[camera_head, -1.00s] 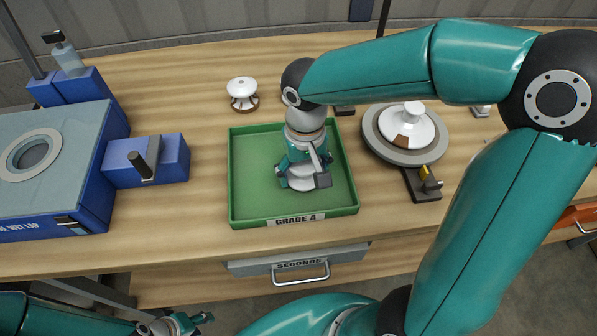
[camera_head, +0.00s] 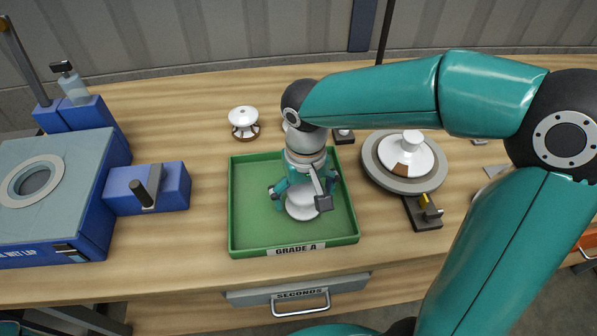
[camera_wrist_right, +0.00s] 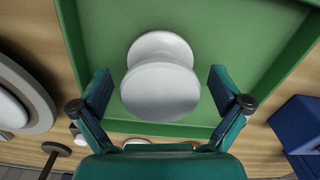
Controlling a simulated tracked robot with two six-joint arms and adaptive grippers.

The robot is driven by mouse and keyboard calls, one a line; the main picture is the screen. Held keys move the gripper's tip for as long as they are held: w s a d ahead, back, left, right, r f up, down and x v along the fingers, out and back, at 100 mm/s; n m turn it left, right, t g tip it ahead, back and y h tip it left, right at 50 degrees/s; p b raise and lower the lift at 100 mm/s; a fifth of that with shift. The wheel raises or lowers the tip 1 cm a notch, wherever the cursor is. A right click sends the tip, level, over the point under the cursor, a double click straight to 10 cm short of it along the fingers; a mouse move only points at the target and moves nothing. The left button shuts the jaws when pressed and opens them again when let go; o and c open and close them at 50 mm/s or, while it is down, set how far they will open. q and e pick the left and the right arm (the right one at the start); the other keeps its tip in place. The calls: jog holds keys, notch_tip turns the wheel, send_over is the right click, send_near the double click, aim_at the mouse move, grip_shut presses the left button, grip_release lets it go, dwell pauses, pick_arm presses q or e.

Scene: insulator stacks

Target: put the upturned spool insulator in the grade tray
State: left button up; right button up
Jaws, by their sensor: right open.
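A white spool insulator (camera_head: 303,207) stands on the floor of the green grade tray (camera_head: 248,253), labelled GRADE A, right of its middle. My right gripper (camera_head: 304,197) is low over the tray, pointing down at the spool. In the right wrist view the spool (camera_wrist_right: 160,90) sits between the spread fingers of the right gripper (camera_wrist_right: 160,84), with gaps on both sides. The gripper is open and holds nothing. The spool's two round flanges show there; I cannot tell which end is up. My left gripper is out of view.
A white and brown insulator (camera_head: 243,121) stands behind the tray; another behind it is mostly hidden by my right arm. A grey turntable (camera_head: 377,176) bearing a white insulator (camera_head: 408,150) is at right. A blue machine (camera_head: 75,180) stands at left. A seconds drawer (camera_head: 250,297) is below the bench edge.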

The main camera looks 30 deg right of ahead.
aim_at(305, 189)
notch_tip(305, 189, up, 10)
jog(key=shift+r+p, duration=0.1)
jog(key=shift+p, duration=0.2)
dwell(0.4)
